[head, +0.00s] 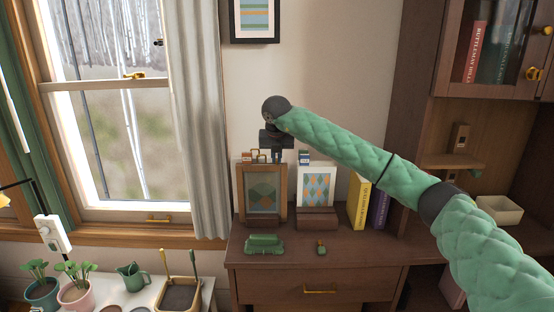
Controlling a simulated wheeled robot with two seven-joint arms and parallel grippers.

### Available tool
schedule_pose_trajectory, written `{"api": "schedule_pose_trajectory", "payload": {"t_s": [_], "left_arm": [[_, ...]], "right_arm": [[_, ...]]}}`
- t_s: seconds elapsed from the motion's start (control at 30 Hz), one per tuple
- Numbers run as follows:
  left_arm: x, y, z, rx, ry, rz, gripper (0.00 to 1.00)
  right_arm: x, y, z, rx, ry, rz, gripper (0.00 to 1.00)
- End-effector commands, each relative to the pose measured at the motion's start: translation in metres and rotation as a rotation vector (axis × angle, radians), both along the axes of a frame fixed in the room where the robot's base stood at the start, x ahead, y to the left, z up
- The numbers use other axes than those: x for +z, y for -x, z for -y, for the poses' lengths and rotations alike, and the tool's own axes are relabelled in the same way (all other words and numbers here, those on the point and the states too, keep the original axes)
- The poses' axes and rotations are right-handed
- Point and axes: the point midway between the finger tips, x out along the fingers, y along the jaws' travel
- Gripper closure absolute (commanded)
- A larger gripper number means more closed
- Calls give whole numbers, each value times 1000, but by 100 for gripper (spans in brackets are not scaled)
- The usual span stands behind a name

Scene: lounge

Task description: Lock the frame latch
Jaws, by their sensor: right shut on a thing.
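A wooden picture frame (242,190) with a green and brown geometric print stands upright on the dark dresser. Small brass-coloured latch parts (255,154) show along its top edge. My right gripper (276,155) points down at the top right of this frame, its fingers shut on a small part of the latch. The fingers and wrist partly hide that part, so I cannot tell how the latch is set. My left gripper is not in view.
A white frame (316,172) with a diamond print stands close on the right, beside a yellow book (358,203) and a purple book (378,208). A green object (264,244) and a small item (321,248) lie on the dresser (350,250). A curtain (200,120) hangs left.

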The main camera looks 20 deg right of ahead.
Motion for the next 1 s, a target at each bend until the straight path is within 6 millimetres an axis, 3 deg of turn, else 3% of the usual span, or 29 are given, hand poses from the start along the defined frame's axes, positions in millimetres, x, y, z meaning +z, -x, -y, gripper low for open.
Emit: {"api": "schedule_pose_trajectory", "payload": {"t_s": [0.37,0.4,0.5,0.8,1.0], "left_arm": [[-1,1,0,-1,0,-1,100],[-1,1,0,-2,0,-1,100],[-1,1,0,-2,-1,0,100],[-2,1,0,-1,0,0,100],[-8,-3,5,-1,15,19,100]], "right_arm": [[0,0,0,-3,0,1,100],[0,0,0,-3,0,1,85],[0,0,0,-3,0,1,71],[2,1,0,-3,0,1,71],[21,8,-3,-1,-1,2,71]]}}
